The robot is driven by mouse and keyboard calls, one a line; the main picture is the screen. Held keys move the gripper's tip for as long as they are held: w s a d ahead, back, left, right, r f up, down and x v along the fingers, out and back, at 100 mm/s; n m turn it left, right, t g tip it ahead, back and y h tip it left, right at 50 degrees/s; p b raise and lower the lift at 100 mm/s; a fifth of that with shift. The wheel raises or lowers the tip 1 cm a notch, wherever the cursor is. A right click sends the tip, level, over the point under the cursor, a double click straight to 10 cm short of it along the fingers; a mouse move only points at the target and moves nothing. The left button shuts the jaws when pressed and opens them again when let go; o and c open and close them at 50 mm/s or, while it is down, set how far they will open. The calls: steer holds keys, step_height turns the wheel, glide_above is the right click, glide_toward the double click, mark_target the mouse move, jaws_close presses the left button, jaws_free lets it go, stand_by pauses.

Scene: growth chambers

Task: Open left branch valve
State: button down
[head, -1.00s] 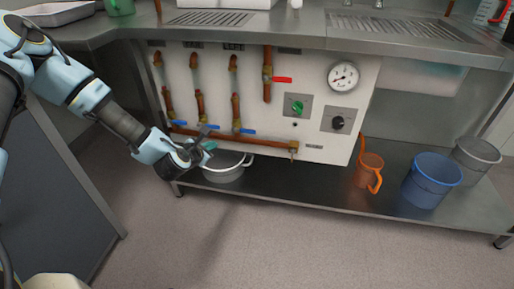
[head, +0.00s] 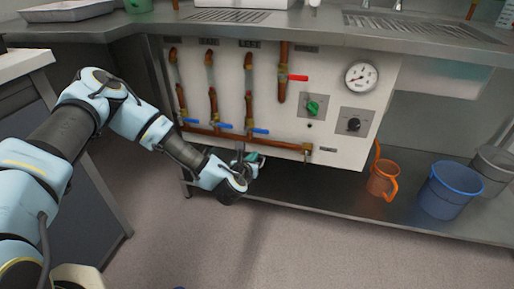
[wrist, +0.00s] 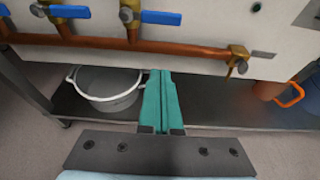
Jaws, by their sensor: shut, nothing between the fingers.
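Three blue lever handles lie horizontal on the branch pipes of a white panel. My gripper (head: 258,158) has teal fingers (wrist: 163,76), shut and empty. It is below the copper manifold pipe, to the right of the left valve, touching no handle in view.
A red-handled valve (head: 298,78), green knob (head: 313,107), black knob (head: 353,124) and gauge (head: 362,76) share the panel. A white pot (wrist: 106,88) sits on the lower shelf. An orange jug (head: 381,179) and blue bucket (head: 440,190) stand right. Floor in front is clear.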

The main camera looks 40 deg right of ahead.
mark_target(256, 131)
steer(key=b+x, duration=0.1)
steer(key=x, duration=0.8)
steer(key=shift+d+f, duration=0.1)
steer(key=shift+f, duration=0.05)
steer(key=shift+r+p, duration=0.45)
steer(key=shift+r, duration=1.6)
steer(key=shift+b, duration=0.45)
steer(key=shift+r+n, duration=0.15)
steer(key=shift+n, duration=0.15)
